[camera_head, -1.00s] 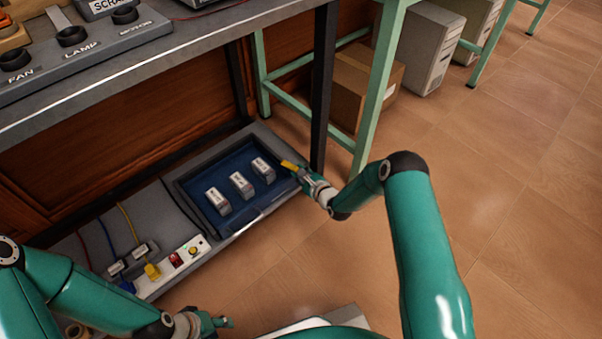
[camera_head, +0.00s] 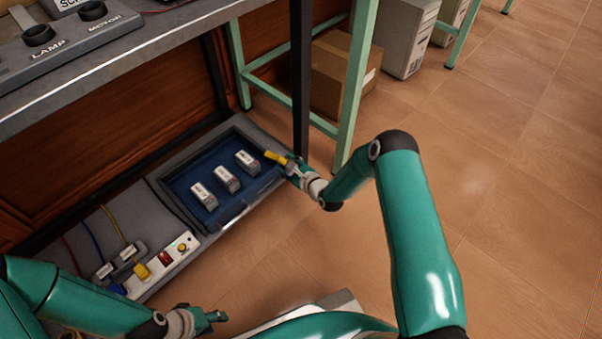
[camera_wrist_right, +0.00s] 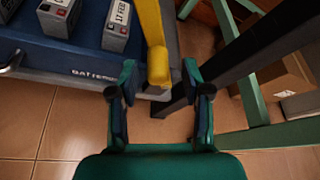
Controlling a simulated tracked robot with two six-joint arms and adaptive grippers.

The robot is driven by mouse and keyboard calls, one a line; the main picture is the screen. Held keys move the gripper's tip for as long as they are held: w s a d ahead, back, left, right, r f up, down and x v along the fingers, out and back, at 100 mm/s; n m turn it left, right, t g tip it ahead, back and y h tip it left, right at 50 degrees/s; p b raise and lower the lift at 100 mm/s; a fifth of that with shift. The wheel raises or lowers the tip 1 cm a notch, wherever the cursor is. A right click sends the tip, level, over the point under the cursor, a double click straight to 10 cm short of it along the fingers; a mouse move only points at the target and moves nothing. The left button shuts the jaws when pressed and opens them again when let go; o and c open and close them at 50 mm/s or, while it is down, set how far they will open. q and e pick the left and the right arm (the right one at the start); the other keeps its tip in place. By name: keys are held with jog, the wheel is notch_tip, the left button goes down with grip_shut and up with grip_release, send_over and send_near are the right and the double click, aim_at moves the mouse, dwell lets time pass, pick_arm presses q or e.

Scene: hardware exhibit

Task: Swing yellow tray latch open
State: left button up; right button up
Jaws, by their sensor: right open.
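The yellow latch (camera_head: 275,157) is at the right end of the blue battery tray (camera_head: 236,211), which sits low under the bench. In the right wrist view the latch (camera_wrist_right: 158,50) is a yellow bar with a rounded end. My right gripper (camera_head: 294,170) is at the latch. In the wrist view its fingers (camera_wrist_right: 159,82) are apart, one on each side of the bar's near end, with gaps visible on both sides. My left gripper (camera_head: 212,317) hangs over the floor at the bottom, away from the tray; its finger opening is unclear.
Three batteries (camera_head: 227,178) stand in the tray. A power strip (camera_head: 167,262) with plugs and cables lies left of it. A dark bench leg (camera_head: 301,95) and a green table leg (camera_head: 355,95) stand close to my right gripper. Open floor lies to the right.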

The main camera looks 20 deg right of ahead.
jog(key=v, duration=0.9)
jog(key=shift+s, duration=0.25)
jog(key=shift+r, duration=0.15)
jog(key=a+r+n+y, duration=0.1)
jog(key=a+r+y, duration=0.1)
jog(key=a+r, duration=0.25)
jog(key=s+a+f+n+g, duration=0.4)
jog(key=s+a+n+g, duration=0.15)
jog(key=s+n, duration=0.2)
jog(key=s+a+f+n+g, duration=0.1)
jog(key=s+n+g, duration=0.2)
jog(key=s+n, duration=0.3)
jog(key=s+a+f+n+g+p, duration=0.1)
jog(key=s+f+n+g, duration=0.1)
jog(key=s+n, duration=0.45)
jog(key=s+a+f+n+g, duration=0.1)
jog(key=s+n+g, duration=0.2)
jog(key=s+n, duration=0.3)
notch_tip(320, 180, up, 38)
jog(key=m+p, duration=0.1)
jog(key=p, duration=3.7)
jog(key=shift+s+d+h, duration=0.2)
jog(key=shift+s+h, duration=0.1)
jog(key=shift+s, duration=0.1)
